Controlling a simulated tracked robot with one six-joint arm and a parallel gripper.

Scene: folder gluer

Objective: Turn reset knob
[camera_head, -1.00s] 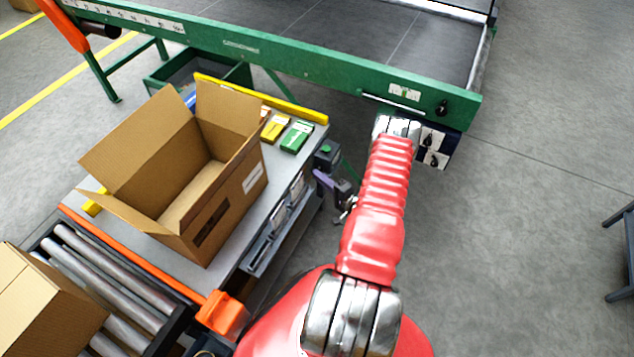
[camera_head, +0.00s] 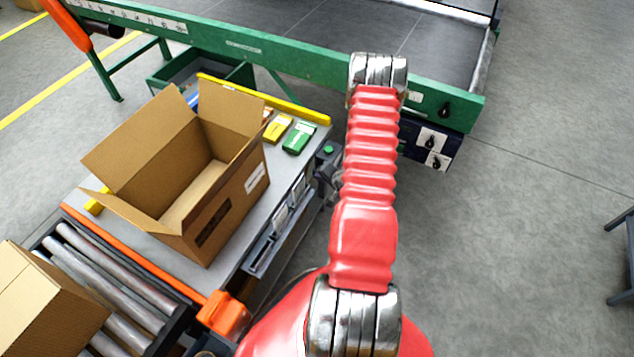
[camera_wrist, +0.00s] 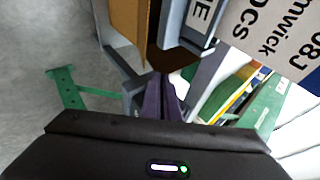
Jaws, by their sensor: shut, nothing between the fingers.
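Two dark knobs on white plates, an upper one (camera_head: 431,142) and a lower one (camera_head: 434,161), sit on the dark blue box under the green conveyor's right end. Another black knob (camera_head: 446,110) is on the green rail above them. The markings are too small to tell which is the reset knob. My gripper shows its purple fingers together and empty in the wrist view (camera_wrist: 162,98). In the head view it is mostly hidden behind my red arm, left of the knobs and apart from them. No knob can be made out in the wrist view.
An open cardboard box (camera_head: 228,207) stands on the grey table (camera_head: 137,223), beside yellow and green small packs (camera_head: 298,138). A roller conveyor (camera_head: 112,290) carries another carton (camera_head: 40,305). The green conveyor (camera_head: 290,64) crosses the back.

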